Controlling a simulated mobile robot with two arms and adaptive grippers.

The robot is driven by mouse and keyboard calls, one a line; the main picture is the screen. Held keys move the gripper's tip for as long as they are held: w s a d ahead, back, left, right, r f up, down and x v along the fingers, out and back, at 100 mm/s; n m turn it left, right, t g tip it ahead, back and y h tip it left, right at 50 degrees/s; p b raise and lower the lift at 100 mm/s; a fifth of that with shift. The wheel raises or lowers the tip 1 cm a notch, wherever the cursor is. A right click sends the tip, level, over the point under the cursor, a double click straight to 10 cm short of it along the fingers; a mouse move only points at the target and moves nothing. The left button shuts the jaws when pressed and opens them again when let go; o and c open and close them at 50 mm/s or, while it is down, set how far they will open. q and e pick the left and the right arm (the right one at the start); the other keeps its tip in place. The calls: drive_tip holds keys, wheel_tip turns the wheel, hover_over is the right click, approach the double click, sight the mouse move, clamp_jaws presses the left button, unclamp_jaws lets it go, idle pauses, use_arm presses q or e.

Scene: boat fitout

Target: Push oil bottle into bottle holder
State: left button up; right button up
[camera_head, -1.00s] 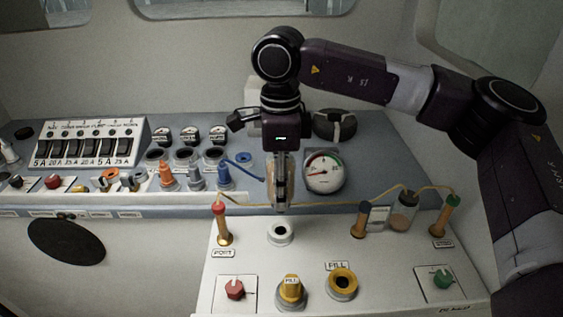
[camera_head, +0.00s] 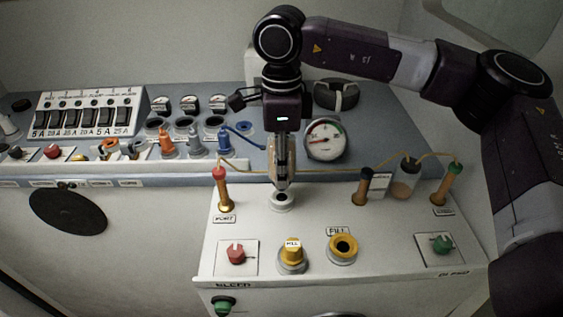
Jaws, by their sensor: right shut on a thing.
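My right gripper (camera_head: 282,185) points straight down and is shut on the oil bottle (camera_head: 272,173). Only a pale amber strip of the bottle shows beside the dark fingers; the rest is hidden by them. Directly below is the bottle holder (camera_head: 281,203), a round white ring with a dark opening on the white panel. The fingertips and bottle end are right at the holder's rim. I cannot tell whether the bottle's lower end is inside the opening. My left gripper is not in view.
On the white panel (camera_head: 385,235) stand a red-topped post (camera_head: 221,190), a dark-topped post (camera_head: 362,188), a small jar (camera_head: 405,183) and a green-topped post (camera_head: 450,185). A yellow cap (camera_head: 291,254) and yellow fill port (camera_head: 343,247) sit in front. A gauge (camera_head: 324,140) stands behind.

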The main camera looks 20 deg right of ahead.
drive_tip(key=shift+f+b, duration=0.35)
drive_tip(key=shift+f, duration=0.3)
drive_tip(key=shift+f+b, duration=1.3)
drive_tip(key=o, duration=1.5)
drive_tip(key=shift+c, duration=0.2)
wheel_tip(320, 180, up, 12)
